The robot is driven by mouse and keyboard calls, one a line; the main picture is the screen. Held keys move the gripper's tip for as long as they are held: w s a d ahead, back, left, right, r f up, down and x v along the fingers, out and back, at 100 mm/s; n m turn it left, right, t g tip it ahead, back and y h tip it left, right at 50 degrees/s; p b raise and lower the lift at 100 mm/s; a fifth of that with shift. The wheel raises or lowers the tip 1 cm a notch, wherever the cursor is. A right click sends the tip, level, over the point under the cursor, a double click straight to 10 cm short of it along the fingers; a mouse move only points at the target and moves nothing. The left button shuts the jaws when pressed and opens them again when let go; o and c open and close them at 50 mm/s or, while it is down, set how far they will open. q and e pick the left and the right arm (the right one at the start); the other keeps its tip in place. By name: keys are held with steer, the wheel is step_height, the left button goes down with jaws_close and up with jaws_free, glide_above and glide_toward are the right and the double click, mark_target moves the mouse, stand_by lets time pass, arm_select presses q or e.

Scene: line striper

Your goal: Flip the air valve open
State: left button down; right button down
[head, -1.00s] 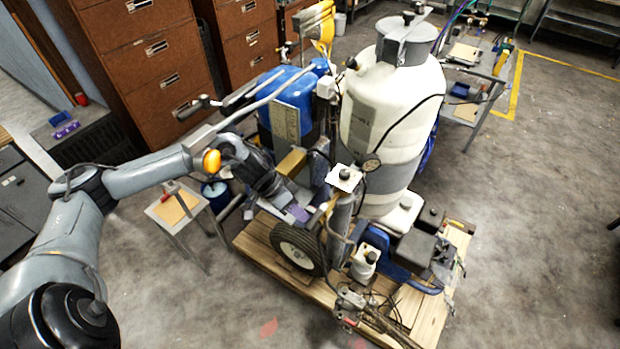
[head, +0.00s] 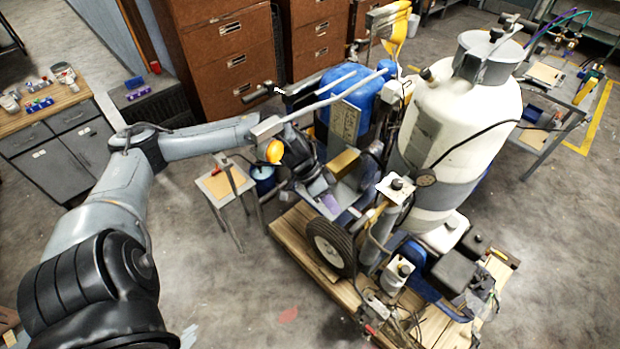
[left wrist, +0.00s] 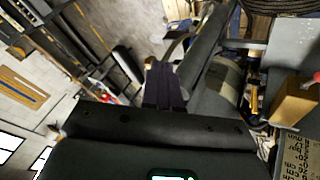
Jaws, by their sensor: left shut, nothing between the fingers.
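The line striper (head: 455,125) stands on a wooden pallet (head: 300,250), with a large white tank and a blue tank. I cannot make out for sure which small fitting is the air valve. My left gripper (head: 330,203) reaches into the near left side of the machine, below the handlebars and close to the wheel. In the left wrist view its dark fingers (left wrist: 163,88) are shut and empty. A brass-coloured fitting (left wrist: 255,92) shows to their right, apart from them, beside a grey cylinder (left wrist: 222,82). My right gripper is out of view.
Handlebars (head: 335,95) pass close above my left forearm. A small side table (head: 222,186) stands left of the machine, with brown drawer cabinets (head: 235,60) behind. A black wheel (head: 331,247) is close to the gripper.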

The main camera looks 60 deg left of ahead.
arm_select(q)
steer(key=s+d+p+v, duration=0.1)
steer(key=p+v, duration=0.2)
steer(key=v, duration=0.6)
steer(key=shift+s, duration=0.2)
steer(key=shift+d, duration=0.1)
stand_by(0.5)
